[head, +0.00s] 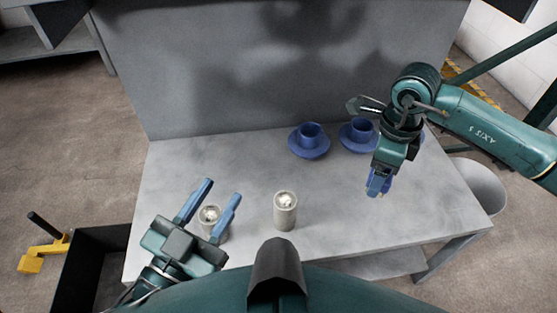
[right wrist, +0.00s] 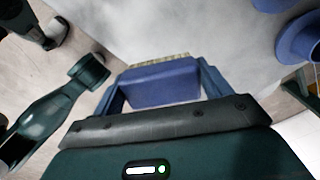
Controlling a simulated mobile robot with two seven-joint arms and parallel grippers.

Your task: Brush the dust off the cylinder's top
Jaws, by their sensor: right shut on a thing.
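Two pale cylinders with bright, speckled tops stand upright near the front of the grey table (head: 250,175): one in the middle (head: 285,212), one further left (head: 209,215). My left gripper (head: 222,190) is open; its blue fingers appear on either side of the left cylinder in the head view, and I cannot tell whether they are around it or above it. My right gripper (head: 378,186) is over the table's right part, shut on a blue brush. In the right wrist view the brush (right wrist: 158,84) sits between the fingers, its pale bristles pointing away from the gripper.
Blue cups on saucers stand at the back of the table, one in the middle (head: 309,140) and one to its right (head: 358,134). A grey panel (head: 260,80) rises behind. A pale bin (head: 485,185) stands at the right. The table's centre is clear.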

